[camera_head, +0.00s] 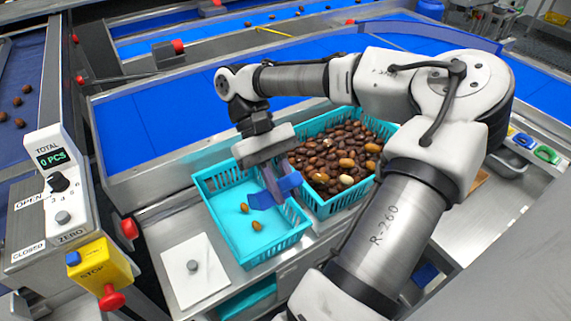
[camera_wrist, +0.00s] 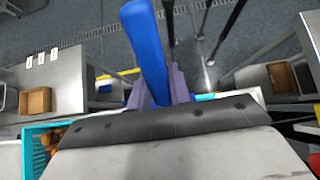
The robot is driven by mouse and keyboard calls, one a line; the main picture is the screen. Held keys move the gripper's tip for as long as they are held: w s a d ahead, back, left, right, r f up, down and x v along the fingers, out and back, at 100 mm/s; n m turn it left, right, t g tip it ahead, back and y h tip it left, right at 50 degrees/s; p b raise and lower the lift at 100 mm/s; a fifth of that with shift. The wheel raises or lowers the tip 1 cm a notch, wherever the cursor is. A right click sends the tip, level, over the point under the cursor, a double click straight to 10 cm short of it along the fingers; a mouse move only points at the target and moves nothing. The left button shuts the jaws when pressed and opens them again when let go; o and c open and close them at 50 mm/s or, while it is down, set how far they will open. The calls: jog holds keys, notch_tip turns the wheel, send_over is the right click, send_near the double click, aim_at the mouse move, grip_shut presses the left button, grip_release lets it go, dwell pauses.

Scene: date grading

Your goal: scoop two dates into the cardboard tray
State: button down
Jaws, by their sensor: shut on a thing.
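My gripper (camera_head: 268,180) points down over the left turquoise crate (camera_head: 223,253) and is shut on a blue scoop (camera_head: 287,184). In the wrist view the scoop's blue shaft (camera_wrist: 147,45) stands between my purple-grey fingers (camera_wrist: 162,88). I cannot tell whether the scoop holds anything. Two brown dates, one (camera_head: 244,208) and another (camera_head: 257,226), lie on that crate's floor, left of and below the scoop. The right turquoise crate (camera_head: 340,207) is heaped with dates (camera_head: 325,165). Brown open boxes, one on the left (camera_wrist: 36,100) and one on the right (camera_wrist: 282,77), show in the wrist view; they look like cardboard.
A white plate with a knob (camera_head: 193,265) lies left of the crates. A counter box (camera_head: 55,190) reads 0 PCS. A yellow stop box (camera_head: 98,264) stands in front of it. Blue conveyor belts (camera_head: 160,115) run behind. My arm hides part of the right side.

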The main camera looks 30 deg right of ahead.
aim_at(284, 239)
jog(key=shift+s+d, duration=0.2)
jog(key=shift+w+f, duration=0.2)
jog(key=shift+f, duration=2.6)
jog(key=shift+w+f, duration=0.15)
jog(key=shift+f, duration=2.7)
jog(key=shift+w+f, duration=0.2)
jog(key=shift+f, duration=2.8)
jog(key=shift+w+a+f+t, duration=0.1)
jog(key=shift+w+f+t, duration=0.25)
jog(key=shift+w, duration=0.2)
jog(key=shift+w+f+t, duration=0.2)
jog(key=shift+w+t, duration=0.15)
jog(key=shift+w, duration=0.2)
jog(key=shift+s, duration=0.15)
jog(key=shift+s+r, duration=0.15)
jog(key=shift+s, duration=0.35)
jog(key=shift+r, duration=0.1)
